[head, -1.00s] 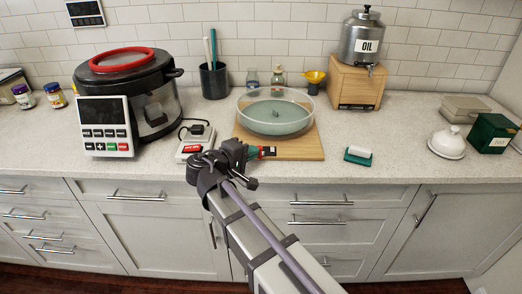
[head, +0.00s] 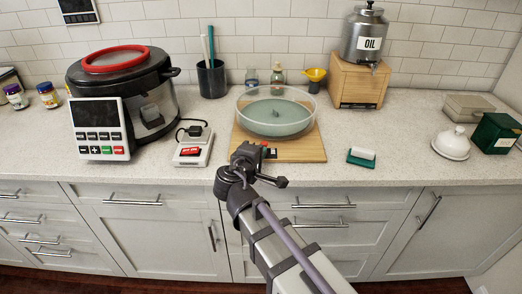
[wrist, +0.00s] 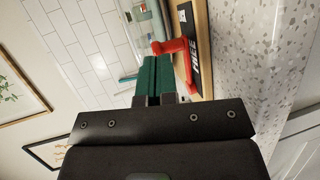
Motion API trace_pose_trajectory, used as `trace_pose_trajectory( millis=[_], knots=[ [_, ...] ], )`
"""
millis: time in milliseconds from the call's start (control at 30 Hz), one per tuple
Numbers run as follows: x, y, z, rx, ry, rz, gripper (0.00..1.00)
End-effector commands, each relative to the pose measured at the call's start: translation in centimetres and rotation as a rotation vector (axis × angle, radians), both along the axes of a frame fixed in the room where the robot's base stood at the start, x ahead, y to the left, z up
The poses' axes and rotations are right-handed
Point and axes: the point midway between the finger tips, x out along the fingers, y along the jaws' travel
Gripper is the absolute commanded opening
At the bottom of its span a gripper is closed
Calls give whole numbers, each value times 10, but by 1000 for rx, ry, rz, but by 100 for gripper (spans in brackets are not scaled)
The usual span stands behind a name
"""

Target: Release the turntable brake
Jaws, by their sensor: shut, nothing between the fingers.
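The turntable is a wooden board (head: 305,150) with a clear glass bowl (head: 277,126) of green stuff on it. On its front edge is a red brake lever (wrist: 178,46), with a black plate (wrist: 199,45) whose white lettering seems to read FREE. In the head view only a small red bit of the lever (head: 265,147) shows behind my gripper. My gripper (wrist: 154,62) has green fingers, shut and empty, with tips close to the lever's red end. I cannot tell whether they touch it. In the head view my wrist hides the fingers.
A cooker (head: 122,92) with a control panel (head: 101,129) and a small box with a red switch (head: 191,151) stand left of the board. A green block with a white top (head: 362,156) lies to the right. Clear counter (head: 400,140) extends beyond it.

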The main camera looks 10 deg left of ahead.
Motion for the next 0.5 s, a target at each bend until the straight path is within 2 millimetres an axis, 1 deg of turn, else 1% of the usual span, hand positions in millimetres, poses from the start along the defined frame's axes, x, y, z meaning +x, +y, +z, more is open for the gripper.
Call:
trace_pose_trajectory(
  millis=[133, 300, 400, 500],
  knots=[
    [-23, 0, 10, 0, 0, -3, 0],
    [-65, 6, 20, -1, -1, -3, 0],
    [-86, 9, 25, -1, -1, -4, 0],
    [-101, 11, 27, -1, 0, -5, 0]
  ],
)
